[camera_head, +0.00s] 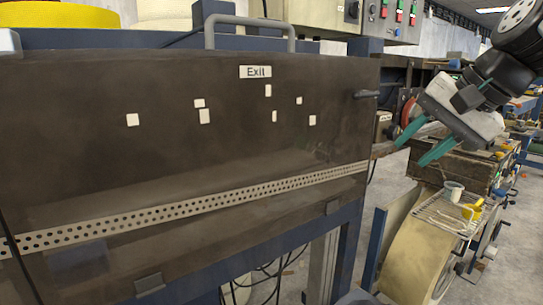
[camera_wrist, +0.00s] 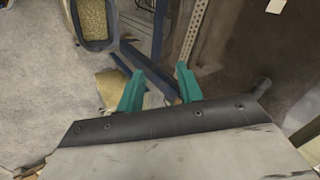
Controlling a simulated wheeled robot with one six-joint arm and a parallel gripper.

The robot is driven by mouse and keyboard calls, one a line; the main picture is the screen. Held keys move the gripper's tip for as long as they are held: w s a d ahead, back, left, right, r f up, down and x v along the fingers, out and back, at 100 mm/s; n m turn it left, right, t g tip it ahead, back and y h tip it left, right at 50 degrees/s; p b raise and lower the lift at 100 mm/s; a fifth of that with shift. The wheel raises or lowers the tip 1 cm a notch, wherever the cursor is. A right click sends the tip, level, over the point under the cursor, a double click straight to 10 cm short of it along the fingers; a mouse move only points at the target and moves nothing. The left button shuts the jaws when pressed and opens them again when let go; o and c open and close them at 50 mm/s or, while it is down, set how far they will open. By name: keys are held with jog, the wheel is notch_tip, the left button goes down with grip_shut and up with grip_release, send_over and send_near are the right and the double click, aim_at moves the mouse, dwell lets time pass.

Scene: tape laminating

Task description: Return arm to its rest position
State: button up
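My gripper (camera_head: 415,146) is at the upper right in the head view, held in the air in front of the machine's right side. Its two teal fingers are spread apart with nothing between them. In the wrist view the same open fingers (camera_wrist: 157,92) point down past the machine, with floor and blue frame parts behind them. My arm comes in from the top right corner of the head view.
A large dark machine cover (camera_head: 180,170) with an "Exit" label (camera_head: 255,72) and a perforated strip (camera_head: 200,207) fills the left. A wire rack (camera_head: 440,216) with a white cup (camera_head: 453,190) and a yellow scoop (camera_head: 472,211) stands lower right. Grey floor (camera_head: 398,175) shows between them.

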jog(key=s+f+n+g+h, duration=0.4)
jog(key=s+f+n, duration=0.3)
jog(key=s+f, duration=1.1)
jog(key=shift+d+g, duration=0.4)
jog(key=shift+d, duration=0.05)
jog(key=shift+f, duration=0.1)
